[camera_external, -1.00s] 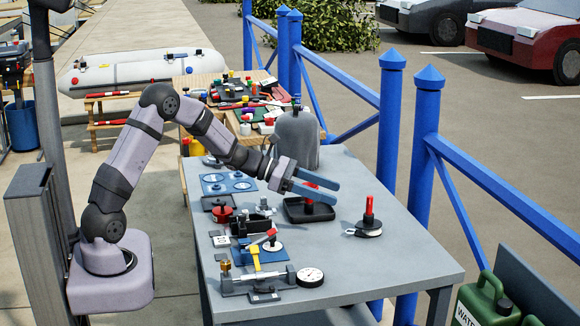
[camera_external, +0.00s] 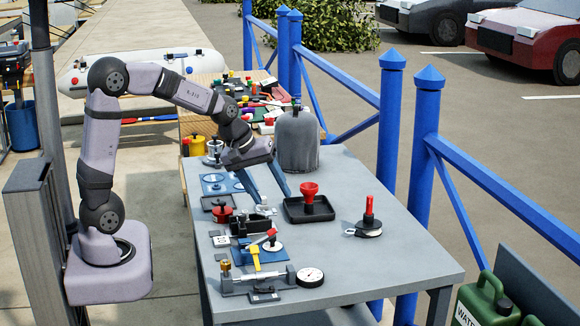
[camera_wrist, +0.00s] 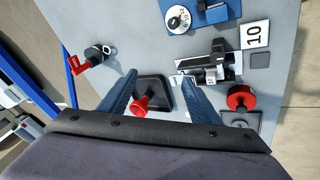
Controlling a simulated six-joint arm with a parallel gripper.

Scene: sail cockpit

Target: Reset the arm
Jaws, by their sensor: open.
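My gripper (camera_external: 268,188) is open and empty, with its two blue fingers pointing down above the grey table (camera_external: 405,268). In the external view the red piece (camera_external: 309,190) stands in the black tray (camera_external: 325,214), just right of my fingers. I cannot tell any contact between my fingers and the things on the table.
A red-handled piece (camera_external: 369,212) stands at the table's right. A grey rounded canister (camera_external: 299,142) stands behind my gripper. Small fixtures, a blue plate (camera_external: 270,252) and a dial gauge (camera_external: 310,276) crowd the front left. Blue railing posts (camera_external: 421,160) rise beyond the right edge. The table's right front is clear.

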